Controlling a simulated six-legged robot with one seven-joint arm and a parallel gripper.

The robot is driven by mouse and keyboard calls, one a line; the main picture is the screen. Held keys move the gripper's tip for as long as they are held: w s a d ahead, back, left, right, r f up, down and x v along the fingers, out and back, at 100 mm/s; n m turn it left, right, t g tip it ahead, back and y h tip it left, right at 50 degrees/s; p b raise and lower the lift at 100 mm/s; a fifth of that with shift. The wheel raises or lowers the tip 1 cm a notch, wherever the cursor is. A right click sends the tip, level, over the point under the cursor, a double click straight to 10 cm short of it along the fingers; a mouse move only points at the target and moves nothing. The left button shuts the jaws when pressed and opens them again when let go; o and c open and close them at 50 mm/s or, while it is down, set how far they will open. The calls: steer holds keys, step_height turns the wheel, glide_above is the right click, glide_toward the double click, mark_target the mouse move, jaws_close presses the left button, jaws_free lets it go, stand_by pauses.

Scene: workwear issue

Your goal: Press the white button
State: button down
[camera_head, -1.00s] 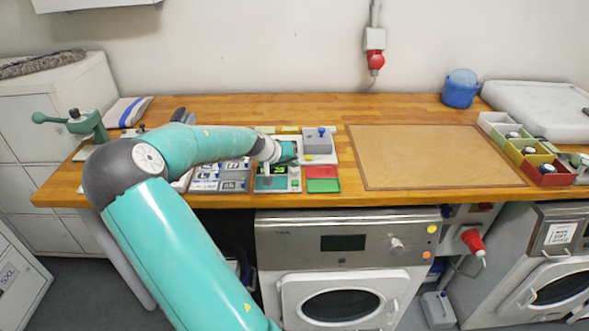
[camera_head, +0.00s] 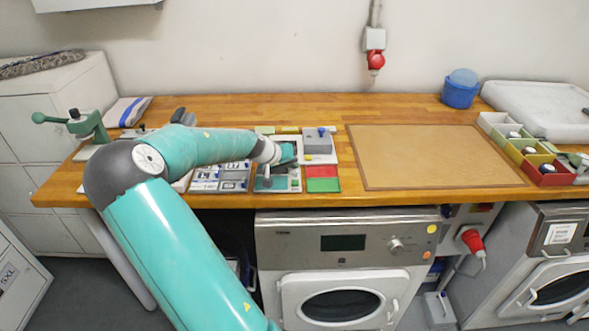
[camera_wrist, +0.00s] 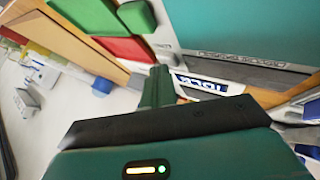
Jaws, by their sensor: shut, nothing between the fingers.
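My gripper (camera_head: 268,181) is shut and empty. It points down over the front part of a pale panel with a green front strip (camera_head: 294,184), on the wooden bench. In the wrist view the narrow green fingers (camera_wrist: 157,88) show close together in front of the wrist. I cannot make out a white button in either view; my gripper and wrist cover part of the panel. I cannot tell whether the fingertips touch the panel.
Right of the panel are a red pad (camera_head: 322,171), a green pad (camera_head: 323,185) and a grey box with a blue knob (camera_head: 318,145). Lettered tiles (camera_head: 220,178) lie to the left. A tan board (camera_head: 430,155) leaves clear room farther right. A washing machine (camera_head: 345,260) stands below.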

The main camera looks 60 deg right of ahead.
mark_target(292, 172)
steer(key=shift+r, duration=0.85)
steer(key=shift+r, duration=0.1)
steer(key=shift+r, duration=2.4)
